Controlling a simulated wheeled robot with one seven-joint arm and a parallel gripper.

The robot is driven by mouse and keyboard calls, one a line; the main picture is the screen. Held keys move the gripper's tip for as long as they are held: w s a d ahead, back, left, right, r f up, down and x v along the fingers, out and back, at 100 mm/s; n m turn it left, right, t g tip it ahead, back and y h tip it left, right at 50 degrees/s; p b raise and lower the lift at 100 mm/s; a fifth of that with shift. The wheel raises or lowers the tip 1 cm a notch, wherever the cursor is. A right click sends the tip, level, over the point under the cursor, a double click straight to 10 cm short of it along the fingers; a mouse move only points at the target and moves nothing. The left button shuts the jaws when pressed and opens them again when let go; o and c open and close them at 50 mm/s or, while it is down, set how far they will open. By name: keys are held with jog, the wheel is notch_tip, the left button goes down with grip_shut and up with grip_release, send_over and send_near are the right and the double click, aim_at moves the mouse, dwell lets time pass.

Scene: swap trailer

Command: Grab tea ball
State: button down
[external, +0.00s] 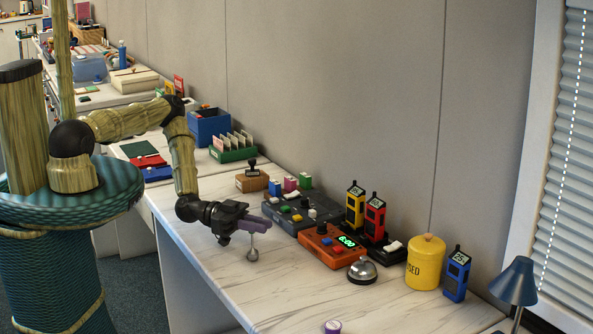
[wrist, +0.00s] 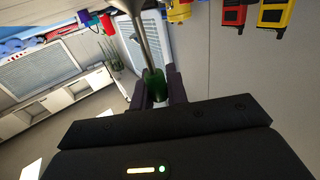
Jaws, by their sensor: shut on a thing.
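The tea ball (external: 252,255) is a small silvery piece with a thin stem, hanging just below my gripper's fingers near the left part of the white marbled counter. My gripper (external: 258,224) has purple fingers and is shut on it. In the wrist view a grey metal stem (wrist: 132,18) runs up from a green part (wrist: 154,84) between my fingers (wrist: 157,92). I cannot tell clearly whether its lower end touches the counter top.
An orange timer box (external: 325,246), a dark button panel (external: 300,212) and a silver bell (external: 362,270) stand right of my gripper. A yellow canister (external: 425,262), a blue handset (external: 457,275) and a blue lamp (external: 515,281) are farther right. The front counter (external: 215,262) is mostly clear.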

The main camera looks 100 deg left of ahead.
notch_tip(320, 180, up, 10)
dwell(0.7)
dwell(0.6)
